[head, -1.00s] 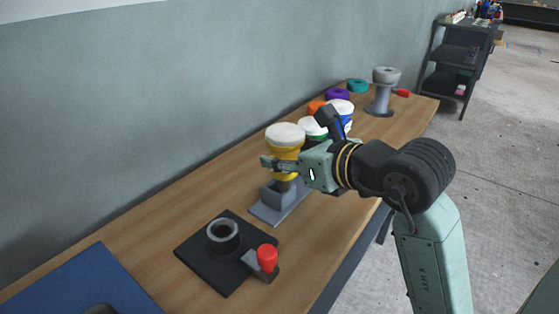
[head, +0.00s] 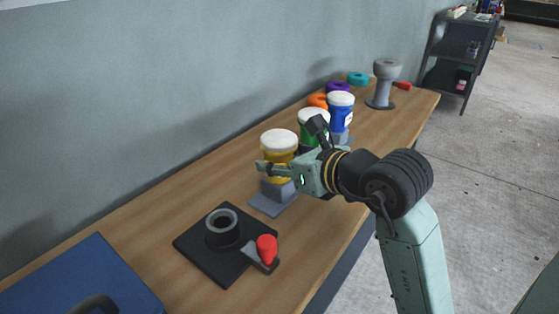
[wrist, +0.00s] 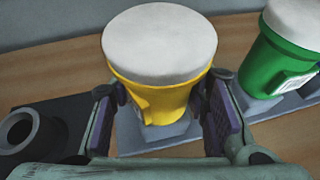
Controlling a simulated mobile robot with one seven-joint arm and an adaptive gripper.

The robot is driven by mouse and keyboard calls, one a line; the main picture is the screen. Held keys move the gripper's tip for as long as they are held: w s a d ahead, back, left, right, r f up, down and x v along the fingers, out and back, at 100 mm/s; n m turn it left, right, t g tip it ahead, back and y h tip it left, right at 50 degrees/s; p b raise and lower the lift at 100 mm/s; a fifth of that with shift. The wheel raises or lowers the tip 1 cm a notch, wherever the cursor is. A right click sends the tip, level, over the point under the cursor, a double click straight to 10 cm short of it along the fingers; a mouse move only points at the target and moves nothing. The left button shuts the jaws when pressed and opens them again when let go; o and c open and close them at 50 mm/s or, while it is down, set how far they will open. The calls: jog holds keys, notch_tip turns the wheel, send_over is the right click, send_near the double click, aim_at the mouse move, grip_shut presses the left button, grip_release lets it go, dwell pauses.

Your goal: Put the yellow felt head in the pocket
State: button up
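The yellow felt head (head: 278,150), a yellow tapered body with a white top, stands upright at the grey pocket block (head: 271,190) on its flat grey base. My gripper (head: 277,172) has one finger on each side of the yellow body.
A green head (head: 312,118) and a blue head (head: 340,103) stand behind to the right. A black plate (head: 212,256) with a ring and a red knob (head: 266,248) is nearer. A blue board (head: 75,282) lies front left. Coloured rings and a grey spool (head: 386,80) are farther back.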

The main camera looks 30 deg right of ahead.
jog(key=o, duration=0.5)
jog(key=shift+r+p, duration=0.15)
jog(key=shift+p, duration=0.15)
jog(key=b+v, duration=0.1)
jog(key=v, duration=1.1)
jog(key=shift+s, duration=0.1)
